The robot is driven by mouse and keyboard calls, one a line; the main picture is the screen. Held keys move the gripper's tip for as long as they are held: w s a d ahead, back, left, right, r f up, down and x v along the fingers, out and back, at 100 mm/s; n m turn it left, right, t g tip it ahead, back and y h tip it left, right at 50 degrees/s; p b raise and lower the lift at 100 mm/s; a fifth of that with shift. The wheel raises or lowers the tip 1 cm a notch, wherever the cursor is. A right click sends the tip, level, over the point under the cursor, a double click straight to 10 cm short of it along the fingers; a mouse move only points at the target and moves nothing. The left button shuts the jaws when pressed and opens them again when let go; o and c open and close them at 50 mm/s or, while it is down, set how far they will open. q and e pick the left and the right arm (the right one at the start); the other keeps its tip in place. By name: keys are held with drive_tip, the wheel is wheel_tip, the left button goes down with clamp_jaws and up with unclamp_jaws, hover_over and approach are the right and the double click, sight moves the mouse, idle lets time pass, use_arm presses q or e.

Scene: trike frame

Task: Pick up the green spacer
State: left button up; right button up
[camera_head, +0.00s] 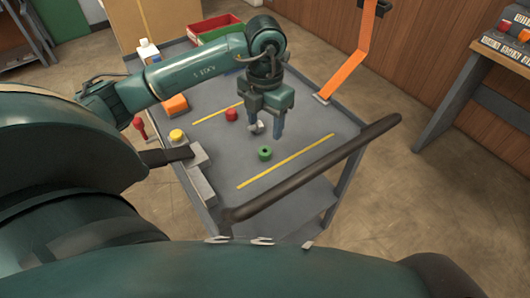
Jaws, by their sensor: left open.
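The green spacer (265,153) is a small ring with a dark hole, lying on the grey cart top between the two yellow strips. My left gripper (265,129) comes in from the left and points down over the cart. It is open, with one finger on each side of a small grey part (257,127); I cannot tell whether it touches that part. The fingers are just behind the spacer in the picture and apart from it. My right gripper is not in view.
A red round part (231,115) lies left of the gripper. A dark handlebar (315,168) crosses the cart's front. A yellow-topped button (177,135), an orange block (174,105) and a red-green bin (215,29) stand along the left and back. An orange strap (355,66) hangs at right.

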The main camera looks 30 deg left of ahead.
sight(265, 148)
use_arm(q)
wheel_tip(265, 148, down, 9)
drive_tip(key=shift+s+f+p, duration=0.1)
drive_tip(key=shift+p, duration=0.25)
drive_tip(key=c, duration=1.1)
